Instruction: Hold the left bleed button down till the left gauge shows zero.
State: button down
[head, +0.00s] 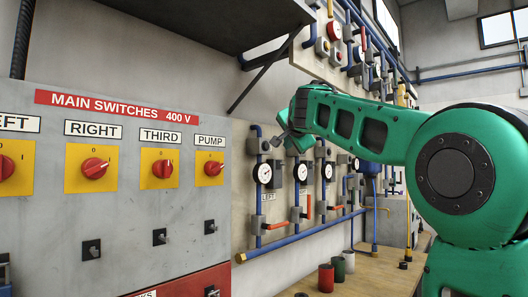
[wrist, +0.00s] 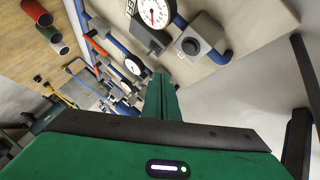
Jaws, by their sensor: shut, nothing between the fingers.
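The left gauge (head: 263,173), a white dial above a LEFT label, is on the wall panel in the head view. It also shows cut off at the top of the wrist view (wrist: 153,12), with a red needle; I cannot read its value. The left bleed button (wrist: 191,46) is a dark round knob on a grey box on the pipe beside that gauge. In the head view a grey box (head: 252,146) shows above the gauge. My gripper (head: 277,141) is shut and empty, near that box. In the wrist view its fingers (wrist: 160,78) appear beside the button, apart from it.
More gauges (head: 300,172) with pipes and red-handled valves (head: 335,208) run right along the panel. The switch cabinet (head: 130,230) stands at left. A dark shelf (head: 200,30) and its brace overhang. Red and green cylinders (head: 326,278) stand on the bench.

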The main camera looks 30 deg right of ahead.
aim_at(266, 146)
jog(key=shift+w+a, duration=0.35)
jog(key=shift+w, duration=0.6)
jog(key=shift+w+a, duration=0.35)
jog(key=shift+w, duration=0.55)
jog(key=shift+w+a, duration=0.35)
jog(key=shift+w, duration=0.6)
jog(key=shift+w+a, duration=0.1)
jog(key=shift+w, duration=0.2)
jog(key=shift+w+a, duration=0.2)
jog(key=shift+w, duration=0.3)
dwell(1.8)
jog(key=shift+s, duration=0.2)
dwell(1.7)
jog(key=shift+s+d, duration=0.35)
jog(key=shift+s, duration=0.35)
